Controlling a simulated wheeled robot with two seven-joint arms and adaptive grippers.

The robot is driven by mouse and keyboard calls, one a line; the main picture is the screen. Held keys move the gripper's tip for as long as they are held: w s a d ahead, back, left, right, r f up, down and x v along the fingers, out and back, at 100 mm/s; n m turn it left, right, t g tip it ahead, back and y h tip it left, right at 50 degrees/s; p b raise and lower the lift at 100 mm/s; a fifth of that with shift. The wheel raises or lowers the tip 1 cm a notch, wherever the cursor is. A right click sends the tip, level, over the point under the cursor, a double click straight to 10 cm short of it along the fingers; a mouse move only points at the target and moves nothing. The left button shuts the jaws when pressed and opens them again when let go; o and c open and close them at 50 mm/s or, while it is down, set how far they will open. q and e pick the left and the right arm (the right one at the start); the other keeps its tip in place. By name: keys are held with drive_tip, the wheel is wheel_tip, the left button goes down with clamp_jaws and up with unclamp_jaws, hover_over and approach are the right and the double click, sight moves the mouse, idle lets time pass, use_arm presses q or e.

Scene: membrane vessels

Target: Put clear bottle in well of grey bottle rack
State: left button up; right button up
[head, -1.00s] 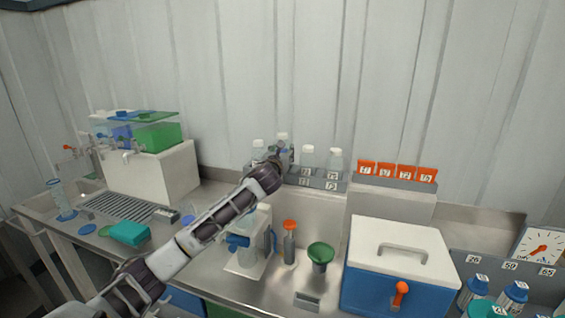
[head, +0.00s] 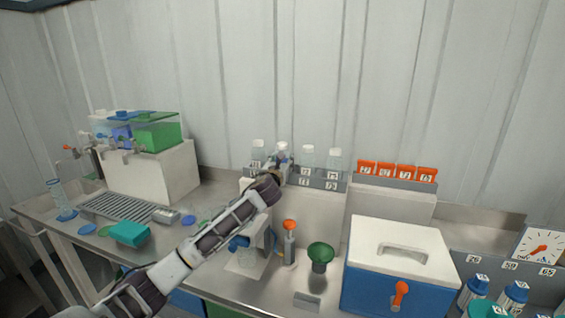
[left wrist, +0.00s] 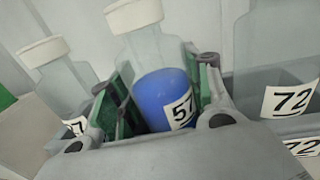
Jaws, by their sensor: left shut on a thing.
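My left gripper (head: 279,163) is shut on a clear bottle (head: 282,150) with a white cap, at the grey bottle rack (head: 318,184). In the left wrist view, the green-padded fingers (left wrist: 162,92) flank this bottle (left wrist: 148,50); its lower part looks blue and carries the label 57. The bottle stands roughly upright in line with the other rack bottles. The gripper hides its base and the well there, so I cannot tell how deep it sits. My right gripper is not in view.
Clear bottles stand close on both sides: one at left (head: 258,149), others at right (head: 307,157) (head: 334,160). Orange-topped items (head: 398,172) stand further right. A blue cooler (head: 400,265), green funnel (head: 320,253) and orange-capped tube (head: 290,240) are in front.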

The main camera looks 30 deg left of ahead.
use_arm(q)
drive_tip(key=shift+f, duration=0.35)
